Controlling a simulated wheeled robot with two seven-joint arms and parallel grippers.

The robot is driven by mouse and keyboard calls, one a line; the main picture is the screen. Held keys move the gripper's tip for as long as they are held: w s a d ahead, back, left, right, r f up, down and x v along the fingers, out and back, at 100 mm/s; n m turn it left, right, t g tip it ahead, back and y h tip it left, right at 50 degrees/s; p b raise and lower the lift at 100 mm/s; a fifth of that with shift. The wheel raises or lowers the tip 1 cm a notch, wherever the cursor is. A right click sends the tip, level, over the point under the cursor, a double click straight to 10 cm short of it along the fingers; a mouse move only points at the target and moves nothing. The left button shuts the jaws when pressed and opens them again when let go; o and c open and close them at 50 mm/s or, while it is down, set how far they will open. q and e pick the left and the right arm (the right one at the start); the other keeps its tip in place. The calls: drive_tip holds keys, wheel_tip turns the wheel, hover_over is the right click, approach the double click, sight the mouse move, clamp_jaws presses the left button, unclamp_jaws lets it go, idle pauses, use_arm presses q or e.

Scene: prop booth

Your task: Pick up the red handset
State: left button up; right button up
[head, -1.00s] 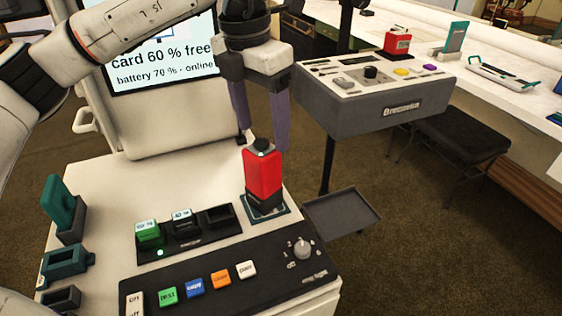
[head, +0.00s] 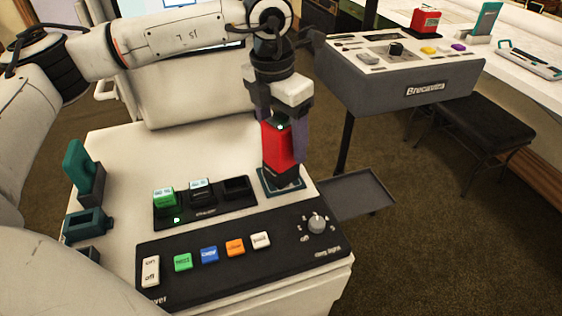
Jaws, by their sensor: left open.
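The red handset (head: 281,148) stands upright in its dark base on a teal-edged plate (head: 283,193), at the back right of the white console top. A small green light shows near its top. My left gripper (head: 283,143) points down over the handset from above. Its purple fingers are open, apart on either side of the handset's upper part. Whether either finger touches the handset cannot be told. The gripper hides part of the handset's top. My right gripper is not in view.
A black charger (head: 204,205) with green and grey batteries sits left of the handset. A button panel (head: 245,255) runs along the front. Teal holders (head: 85,180) stand at the left. A dark tray (head: 357,193) is at right. Another console (head: 400,75) with a red object (head: 425,21) is behind.

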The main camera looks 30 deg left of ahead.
use_arm(q)
clamp_jaws()
drive_tip(key=shift+r, duration=0.1)
